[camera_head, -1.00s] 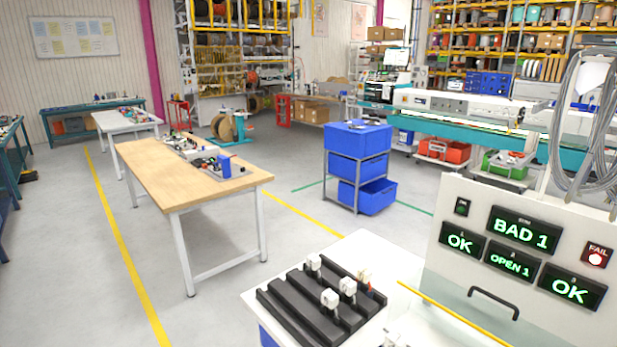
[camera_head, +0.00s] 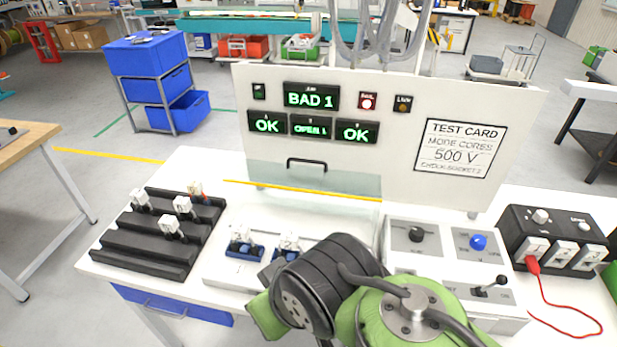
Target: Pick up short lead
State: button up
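A thin red lead (camera_head: 546,295) shows at the right end of the bench. Its red plug (camera_head: 533,265) sits at the left socket of a black box (camera_head: 553,240), and its wire curves down and right across the white top. I cannot tell its full length. My arm, green and black, rises at the bottom middle, left of the lead and apart from it. My gripper cannot be made out.
A test panel (camera_head: 470,105) reads BAD 1 and OK, with a lit red FAIL lamp. A black rack (camera_head: 150,248) with white connectors stands left. Connectors in blue holders (camera_head: 245,252) sit mid-bench. A grey control box (camera_head: 440,240) with knobs and a lever stands between arm and lead.

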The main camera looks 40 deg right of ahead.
aim_at(289, 240)
jog(key=i+j+z, duration=0.35)
jog(key=i, duration=0.15)
jog(key=i+j+z, duration=0.35)
jog(key=i+j, duration=0.05)
jog(key=i, duration=0.05)
